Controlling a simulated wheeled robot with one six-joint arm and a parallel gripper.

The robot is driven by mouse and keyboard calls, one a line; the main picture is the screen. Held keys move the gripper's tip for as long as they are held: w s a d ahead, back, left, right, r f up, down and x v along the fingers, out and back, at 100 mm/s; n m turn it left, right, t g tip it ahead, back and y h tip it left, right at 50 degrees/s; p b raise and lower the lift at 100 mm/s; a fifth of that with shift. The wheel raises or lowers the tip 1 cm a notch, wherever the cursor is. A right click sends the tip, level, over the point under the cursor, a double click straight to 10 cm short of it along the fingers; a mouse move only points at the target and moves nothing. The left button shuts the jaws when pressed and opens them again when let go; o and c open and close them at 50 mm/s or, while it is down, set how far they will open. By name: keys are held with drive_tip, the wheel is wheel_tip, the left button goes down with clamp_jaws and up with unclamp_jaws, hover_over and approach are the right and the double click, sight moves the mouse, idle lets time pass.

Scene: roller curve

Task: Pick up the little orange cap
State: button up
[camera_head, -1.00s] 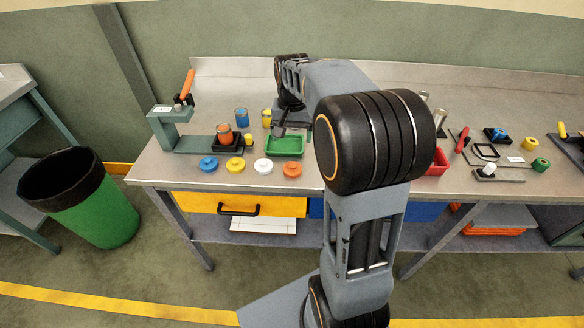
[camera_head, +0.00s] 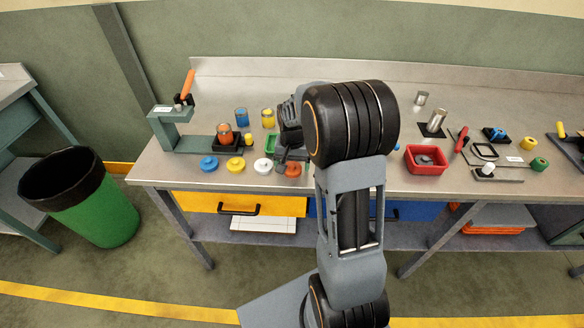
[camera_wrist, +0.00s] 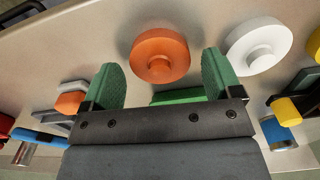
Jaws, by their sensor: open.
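The little orange cap (camera_head: 293,169) is a round disc with a raised knob, at the right end of a row of caps near the bench's front edge. In the head view my gripper (camera_head: 286,160) is low over it and partly hides it.
The white cap (camera_head: 263,166) lies close by; it also shows beside the right finger in the wrist view (camera_wrist: 258,46). Yellow (camera_head: 235,165) and blue (camera_head: 208,163) caps are further left. A red bin (camera_head: 426,168) is to the right.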

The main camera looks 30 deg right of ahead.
drive_tip(key=shift+f, duration=0.45)
drive_tip(key=shift+c, duration=0.4)
drive_tip(key=c, duration=0.7)
drive_tip(key=shift+r, duration=0.1)
